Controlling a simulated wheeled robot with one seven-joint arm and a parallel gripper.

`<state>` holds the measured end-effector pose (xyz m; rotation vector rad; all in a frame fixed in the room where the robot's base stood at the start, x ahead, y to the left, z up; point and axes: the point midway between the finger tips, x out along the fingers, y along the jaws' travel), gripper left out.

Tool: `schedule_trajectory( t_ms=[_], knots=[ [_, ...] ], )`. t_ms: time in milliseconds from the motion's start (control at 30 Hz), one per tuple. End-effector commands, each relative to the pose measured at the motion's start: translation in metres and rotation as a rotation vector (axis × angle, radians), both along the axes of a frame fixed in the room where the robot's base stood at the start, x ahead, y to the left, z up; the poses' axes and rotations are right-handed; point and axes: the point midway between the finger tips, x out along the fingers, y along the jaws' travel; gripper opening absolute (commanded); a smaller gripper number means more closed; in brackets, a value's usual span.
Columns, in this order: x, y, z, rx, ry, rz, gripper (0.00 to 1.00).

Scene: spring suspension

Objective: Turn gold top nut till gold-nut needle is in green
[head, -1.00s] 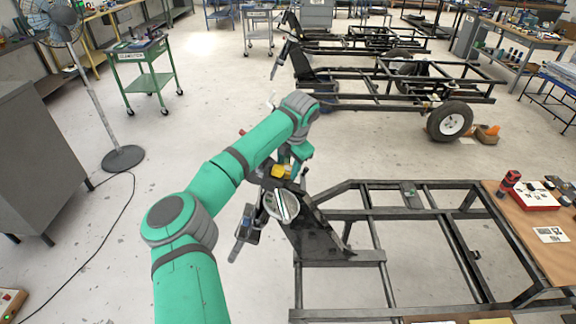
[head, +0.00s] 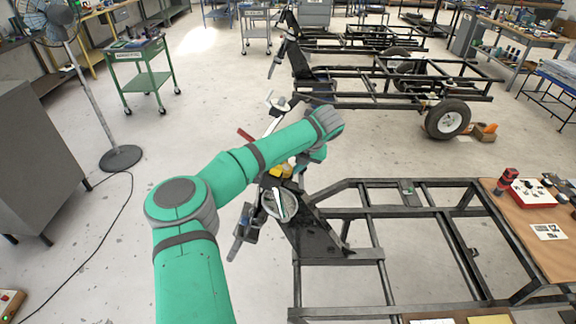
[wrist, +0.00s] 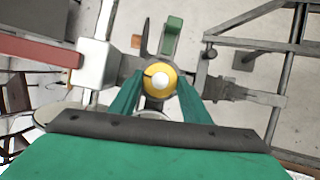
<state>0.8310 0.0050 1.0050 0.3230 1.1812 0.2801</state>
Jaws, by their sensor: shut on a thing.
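The gold top nut (wrist: 159,80) shows in the wrist view as a yellow ring around a pale round centre. The green fingers of my gripper (wrist: 160,90) are on both sides of it, shut on it. In the head view the gold nut (head: 281,171) is a small yellow patch just below my wrist, partly hidden by the arm. A round pale dial (head: 268,206) sits below the nut on the suspension assembly. A light needle-like strip lies across the dial, but its coloured zones are too small to read.
A black frame (head: 345,184) extends right of the suspension, with a wooden bench (head: 535,235) at its right end. A red bar (wrist: 40,50) and a white block (wrist: 96,65) lie left of the nut. A fan (head: 121,158) stands at left on open floor.

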Motion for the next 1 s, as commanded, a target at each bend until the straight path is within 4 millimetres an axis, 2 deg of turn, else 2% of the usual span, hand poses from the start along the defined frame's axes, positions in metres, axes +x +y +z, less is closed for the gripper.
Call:
schedule_trajectory(
  t_ms=[300, 733, 767, 800, 833, 1000],
  knots=[
    [0.0004, 0.0005, -0.0003, 0.001, -0.031, 0.076, 0.21],
    [0.0008, 0.0003, 0.0003, 0.000, -0.036, 0.082, 0.21],
    [0.0008, 0.0002, 0.0003, 0.000, -0.036, 0.082, 0.48],
    [0.0008, 0.0002, 0.0004, 0.000, -0.036, 0.082, 0.57],
    [0.0008, 0.0001, 0.0004, 0.000, -0.036, 0.082, 0.62],
    [0.0007, -0.0005, 0.0003, 0.000, -0.035, 0.080, 0.62]
  ],
)
